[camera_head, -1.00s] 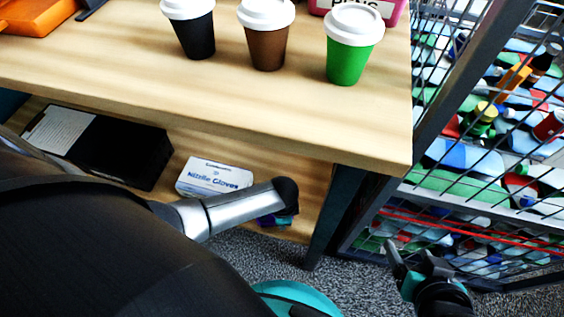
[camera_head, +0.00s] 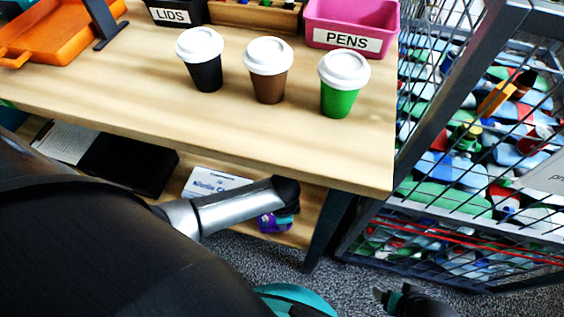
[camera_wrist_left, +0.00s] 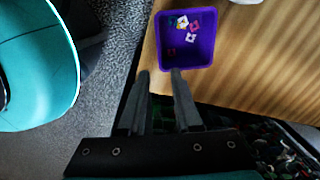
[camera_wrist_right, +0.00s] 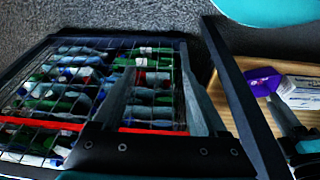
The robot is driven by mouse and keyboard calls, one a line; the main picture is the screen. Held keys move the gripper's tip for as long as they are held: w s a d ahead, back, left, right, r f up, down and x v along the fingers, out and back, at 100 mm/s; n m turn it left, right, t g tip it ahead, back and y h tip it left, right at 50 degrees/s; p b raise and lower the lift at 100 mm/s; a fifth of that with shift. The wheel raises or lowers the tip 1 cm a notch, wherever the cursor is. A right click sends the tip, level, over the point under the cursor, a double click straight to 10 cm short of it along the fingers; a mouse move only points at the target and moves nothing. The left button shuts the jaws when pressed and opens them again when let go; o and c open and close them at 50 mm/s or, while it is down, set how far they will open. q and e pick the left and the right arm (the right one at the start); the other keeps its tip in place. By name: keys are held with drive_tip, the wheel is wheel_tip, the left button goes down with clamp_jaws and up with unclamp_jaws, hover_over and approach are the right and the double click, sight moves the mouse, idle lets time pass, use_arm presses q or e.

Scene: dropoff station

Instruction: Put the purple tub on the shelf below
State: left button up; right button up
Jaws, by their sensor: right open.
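The purple tub (camera_head: 274,223) is on the lower wooden shelf (camera_head: 295,236), near its front right end. The left wrist view shows the tub (camera_wrist_left: 200,54) from above, with a few small red, white and yellow pieces inside. My left gripper (camera_wrist_left: 159,71) is beside the tub's near left corner. Its fingers are apart with nothing held between them; I cannot tell whether one touches the tub. The right wrist view also shows the tub (camera_wrist_right: 262,81) beside the glove box. My right gripper (camera_wrist_right: 157,78) is open and empty, out by the wire cage.
A Nitrile Gloves box (camera_head: 212,182) and a black box (camera_head: 125,165) share the lower shelf. Three lidded cups, the green one (camera_head: 339,98) rightmost, stand on the tabletop (camera_head: 150,105) above. A pink PENS bin (camera_head: 352,18) is behind them. The wire cage (camera_head: 440,215) stands at right.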

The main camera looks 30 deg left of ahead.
use_arm(q)
drive_tip(key=s+r+n+t, duration=0.2)
drive_tip(key=s+r+n, duration=0.3)
drive_tip(key=s+n, duration=0.2)
drive_tip(key=shift+s+r+n+h+p, duration=0.25)
drive_tip(key=shift+n+h+p, duration=0.15)
drive_tip(key=shift+n, duration=0.5)
use_arm(e)
drive_tip(key=shift+s+f, duration=0.25)
drive_tip(key=shift+f, duration=0.3)
drive_tip(key=shift+s+f, duration=0.25)
drive_tip(key=shift+f, duration=0.25)
drive_tip(key=shift+d, duration=0.1)
use_arm(q)
drive_tip(key=s+a+f+p, duration=0.7)
drive_tip(key=s+f+p, duration=0.2)
drive_tip(key=s+f, duration=0.1)
drive_tip(key=shift+s+a+f+y, duration=0.2)
drive_tip(key=shift+s+y, duration=0.2)
drive_tip(key=shift+s, duration=0.4)
use_arm(e)
drive_tip(key=s+d+f+g, duration=0.1)
drive_tip(key=s+d+f, duration=0.6)
drive_tip(key=s+f, duration=0.3)
drive_tip(key=shift+s+d+f+h, duration=0.2)
drive_tip(key=shift+s+h, duration=0.2)
drive_tip(key=shift+s, duration=0.4)
